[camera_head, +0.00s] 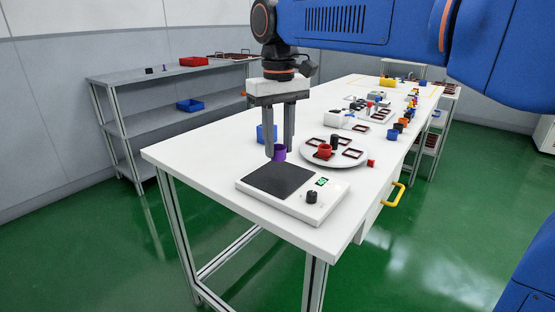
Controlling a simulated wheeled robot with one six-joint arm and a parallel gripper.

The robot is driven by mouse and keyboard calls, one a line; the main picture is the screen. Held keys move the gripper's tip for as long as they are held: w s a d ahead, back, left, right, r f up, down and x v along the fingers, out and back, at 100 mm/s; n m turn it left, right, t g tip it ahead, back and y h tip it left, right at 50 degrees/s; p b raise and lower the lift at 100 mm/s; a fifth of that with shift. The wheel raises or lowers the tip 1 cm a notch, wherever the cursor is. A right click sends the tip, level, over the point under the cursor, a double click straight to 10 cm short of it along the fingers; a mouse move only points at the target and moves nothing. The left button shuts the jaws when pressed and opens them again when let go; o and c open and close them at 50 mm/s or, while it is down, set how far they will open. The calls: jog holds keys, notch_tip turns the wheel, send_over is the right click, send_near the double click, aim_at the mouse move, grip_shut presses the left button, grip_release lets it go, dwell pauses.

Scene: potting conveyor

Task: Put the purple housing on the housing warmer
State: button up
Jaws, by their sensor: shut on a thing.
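The purple housing (279,153) is a small cup-like piece held between the fingertips of my gripper (279,150). My gripper points down and is shut on it. The housing warmer (320,200) is a white slab with a dark square plate (280,180), a green display and a black knob, at the near end of the white table. The purple housing is at the far edge of the dark plate in the picture. I cannot tell whether it touches the warmer or hangs above it. The dark plate carries nothing else.
A round white plate (310,159) with a red housing (324,151) and several dark frames stands just behind the warmer. A blue housing (266,134) stands behind my gripper. Several coloured pieces line the right table edge. A grey shelf (150,102) stands at the left.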

aim_at(279, 158)
jog(key=shift+f, duration=2.15)
jog(key=shift+f, duration=0.1)
jog(key=o, duration=1)
notch_tip(279, 158, up, 12)
jog(key=shift+r, duration=0.1)
jog(key=shift+s, duration=0.15)
